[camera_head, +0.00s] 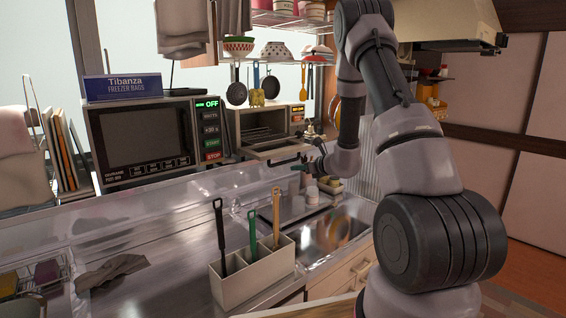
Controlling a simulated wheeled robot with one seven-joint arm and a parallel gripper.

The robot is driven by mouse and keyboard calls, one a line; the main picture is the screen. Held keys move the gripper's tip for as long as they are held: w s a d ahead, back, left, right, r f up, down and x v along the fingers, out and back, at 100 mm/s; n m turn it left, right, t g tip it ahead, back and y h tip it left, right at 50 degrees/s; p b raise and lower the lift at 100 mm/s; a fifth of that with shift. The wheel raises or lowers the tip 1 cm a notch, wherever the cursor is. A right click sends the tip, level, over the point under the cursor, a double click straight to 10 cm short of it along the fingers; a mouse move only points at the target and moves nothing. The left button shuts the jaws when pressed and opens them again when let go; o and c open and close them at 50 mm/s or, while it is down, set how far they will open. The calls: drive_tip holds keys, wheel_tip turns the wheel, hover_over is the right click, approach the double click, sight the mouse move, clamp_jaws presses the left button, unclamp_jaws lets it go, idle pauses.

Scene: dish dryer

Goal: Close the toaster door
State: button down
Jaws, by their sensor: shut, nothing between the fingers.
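The toaster (240,122) stands on the counter at the back, right of the microwave. Its dark interior and rack show at the front. Its door (272,152) is folded down and open, seen nearly edge-on. My gripper (308,163) is small in view, shut and empty, close to the right end of the open door. I cannot tell whether it touches the door. My own wrist hides part of what is behind it.
Pans (237,93) and utensils hang above the toaster. Bottles (312,194) stand by the sink (340,232). A utensil holder (252,276) is in front.

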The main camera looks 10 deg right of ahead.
sight(276, 164)
drive_tip(key=x, duration=0.3)
drive_tip(key=r+x, duration=0.1)
drive_tip(key=x, duration=0.2)
drive_tip(key=r+x, duration=0.1)
drive_tip(key=x, duration=0.2)
drive_tip(key=shift+w, duration=0.45)
drive_tip(key=shift+r, duration=0.7)
drive_tip(key=shift+r+g+h, duration=0.3)
drive_tip(key=shift+r, duration=0.25)
